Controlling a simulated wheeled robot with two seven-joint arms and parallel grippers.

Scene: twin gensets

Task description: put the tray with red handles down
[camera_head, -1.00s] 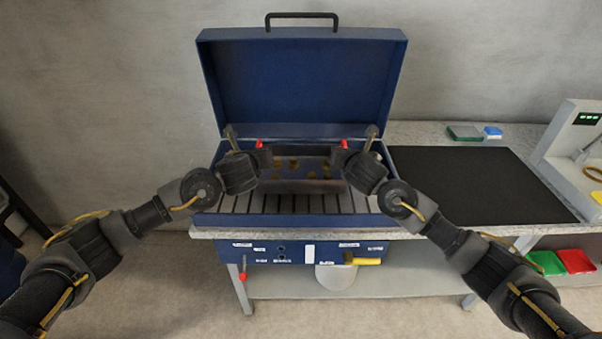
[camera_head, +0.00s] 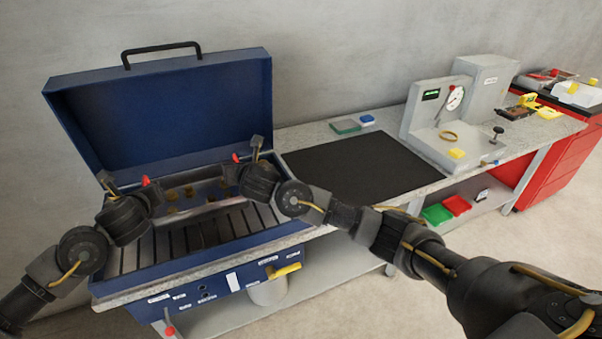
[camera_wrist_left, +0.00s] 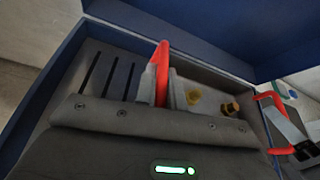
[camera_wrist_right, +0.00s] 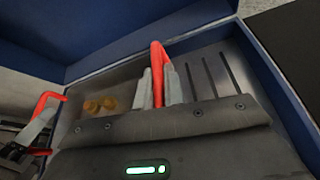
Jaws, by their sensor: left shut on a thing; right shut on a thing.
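The grey tray (camera_head: 205,211) with red handles is inside the open blue box (camera_head: 265,238), over its slatted floor. Several brass-coloured parts (camera_head: 188,192) lie in it. I cannot tell whether the tray touches the slats or hangs just above them. My left gripper (camera_wrist_left: 168,85) is shut on the tray's left red handle (camera_wrist_left: 161,62), and my right gripper (camera_wrist_right: 158,88) is shut on the right red handle (camera_wrist_right: 157,58). Both handles also show in the head view, the left one (camera_head: 146,181) and the right one (camera_head: 237,157). The fingertips are partly hidden there.
The box's lid (camera_head: 170,110) stands open behind the tray. To the right, a black mat (camera_head: 360,165) lies bare on the bench. Beyond it stands a grey device with a dial (camera_head: 453,98). Red and green bins (camera_head: 437,214) sit on the lower shelf.

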